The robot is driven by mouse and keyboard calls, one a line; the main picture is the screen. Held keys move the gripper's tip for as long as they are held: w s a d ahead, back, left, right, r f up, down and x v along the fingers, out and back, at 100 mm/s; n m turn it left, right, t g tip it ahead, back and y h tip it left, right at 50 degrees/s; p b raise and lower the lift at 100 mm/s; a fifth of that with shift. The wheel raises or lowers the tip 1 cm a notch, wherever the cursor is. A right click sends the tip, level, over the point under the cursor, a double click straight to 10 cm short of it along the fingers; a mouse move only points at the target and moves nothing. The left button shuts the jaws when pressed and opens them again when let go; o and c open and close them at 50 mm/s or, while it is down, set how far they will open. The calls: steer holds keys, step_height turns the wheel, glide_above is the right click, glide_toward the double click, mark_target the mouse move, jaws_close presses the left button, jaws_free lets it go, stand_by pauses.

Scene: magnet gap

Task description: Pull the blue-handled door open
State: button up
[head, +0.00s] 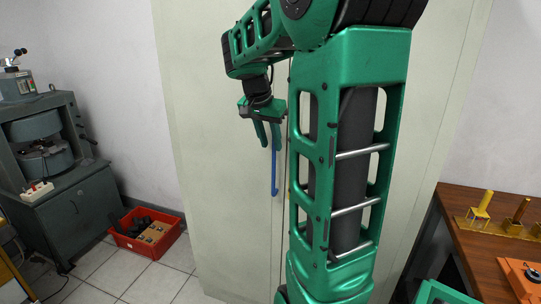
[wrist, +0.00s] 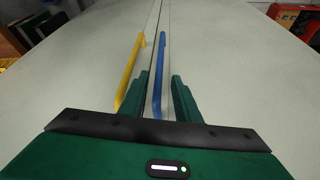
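The blue handle (head: 274,172) is an upright bar on the left door of a tall pale cabinet (head: 220,200). My gripper (head: 268,142) is at the upper part of this handle, pointing down in the head view. In the wrist view, the blue handle (wrist: 158,72) runs between the two fingers of my gripper (wrist: 163,88), with space showing on both sides. The fingers are open. A yellow handle (wrist: 130,72) lies outside the fingers, to the left in the wrist view. In the head view my arm hides most of it. The door looks shut.
A red crate (head: 145,236) with parts sits on the tiled floor at left, beside a grey-green machine (head: 45,150). A wooden table (head: 470,235) with yellow pieces stands at right. Tiled floor (head: 150,280) is clear before the cabinet's left side.

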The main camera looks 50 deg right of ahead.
mark_target(273, 149)
steer(key=x, duration=0.5)
steer(key=shift+f, duration=0.4)
jaws_close()
